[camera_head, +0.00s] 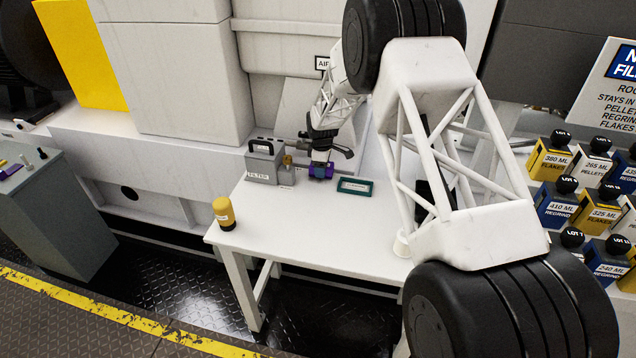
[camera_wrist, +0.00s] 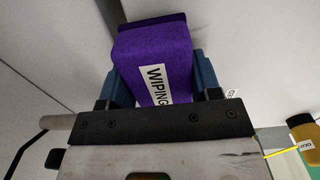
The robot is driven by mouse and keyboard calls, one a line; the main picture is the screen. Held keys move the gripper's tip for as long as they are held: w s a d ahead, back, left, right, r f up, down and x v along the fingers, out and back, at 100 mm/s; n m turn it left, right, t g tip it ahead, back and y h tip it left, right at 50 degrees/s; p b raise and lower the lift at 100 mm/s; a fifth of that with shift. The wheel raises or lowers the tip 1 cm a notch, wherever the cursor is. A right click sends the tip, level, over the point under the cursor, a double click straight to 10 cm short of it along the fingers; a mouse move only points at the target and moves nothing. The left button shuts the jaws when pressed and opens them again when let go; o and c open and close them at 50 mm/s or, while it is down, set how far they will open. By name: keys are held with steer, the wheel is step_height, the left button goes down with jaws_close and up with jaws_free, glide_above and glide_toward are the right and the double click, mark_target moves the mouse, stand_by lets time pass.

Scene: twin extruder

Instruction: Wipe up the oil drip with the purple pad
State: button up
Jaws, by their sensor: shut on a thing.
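The purple pad (camera_wrist: 152,62), with a white label reading "WIPING", is held between the two blue fingers of my gripper (camera_wrist: 155,75) in the wrist view. In the head view my gripper (camera_head: 321,170) is over the back part of the white table (camera_head: 290,218), between a grey filter box and a dark green tray. Only a small bit of purple shows there. I cannot tell whether the pad touches the table. I cannot make out the oil drip in either view.
The grey filter box (camera_head: 264,163) stands left of my gripper, with a small brass-coloured item (camera_head: 287,162) beside it. The dark green tray (camera_head: 355,187) lies to the right. A yellow bottle (camera_head: 223,213) stands at the table's left edge. The front middle of the table is clear.

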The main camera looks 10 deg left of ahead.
steer(key=shift+f, duration=0.4)
steer(key=o, duration=1.1)
steer(key=shift+c, duration=1.2)
steer(key=shift+r, duration=0.8)
steer(key=c, duration=0.7)
steer(key=shift+c, duration=0.2)
steer(key=shift+r, duration=3)
